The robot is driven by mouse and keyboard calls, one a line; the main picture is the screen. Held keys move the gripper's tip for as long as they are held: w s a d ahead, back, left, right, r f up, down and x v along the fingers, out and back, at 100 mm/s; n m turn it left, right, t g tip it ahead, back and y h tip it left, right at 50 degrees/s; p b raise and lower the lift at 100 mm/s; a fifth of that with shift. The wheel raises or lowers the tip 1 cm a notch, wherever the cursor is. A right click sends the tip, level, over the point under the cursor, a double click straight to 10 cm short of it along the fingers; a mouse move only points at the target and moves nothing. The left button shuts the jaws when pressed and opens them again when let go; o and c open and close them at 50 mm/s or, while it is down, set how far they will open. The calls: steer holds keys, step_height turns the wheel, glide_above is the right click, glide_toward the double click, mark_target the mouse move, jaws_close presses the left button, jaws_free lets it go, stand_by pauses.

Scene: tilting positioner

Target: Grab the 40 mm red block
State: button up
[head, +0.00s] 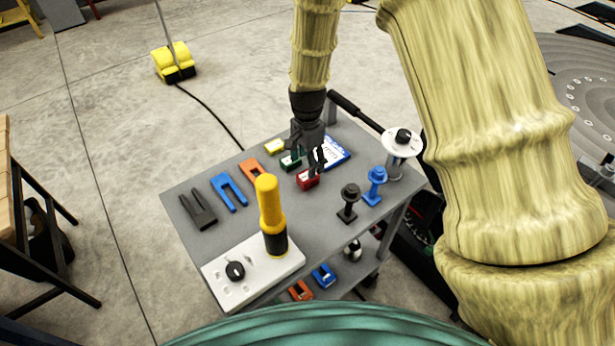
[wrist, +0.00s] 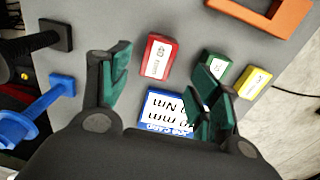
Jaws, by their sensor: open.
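The red block (head: 306,180) lies on the grey cart top in the head view, just below my gripper (head: 318,160). In the wrist view the red block (wrist: 157,58) has a white label reading 40. It lies ahead of the open fingers of my gripper (wrist: 162,80), nearer the left finger, with nothing between the fingertips. A green block (wrist: 216,68) is partly hidden behind the right finger. A yellow block (wrist: 252,82) lies right of it.
A blue and white card (wrist: 168,112) lies under the gripper. A black post (head: 349,202) and a blue post (head: 375,186) stand right of the red block. Orange (head: 250,170) and blue (head: 229,191) forked pieces lie left. A yellow-handled item (head: 270,210) stands in front.

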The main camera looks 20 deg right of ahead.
mark_target(308, 179)
steer(key=shift+s+a+f, duration=0.1)
steer(key=shift+f, duration=0.5)
steer(key=shift+s+f+p, duration=0.1)
steer(key=shift+f+p, duration=1.05)
steer(key=shift+f, duration=0.1)
steer(key=shift+f+p, duration=0.45)
steer(key=shift+f, duration=0.95)
jaws_close()
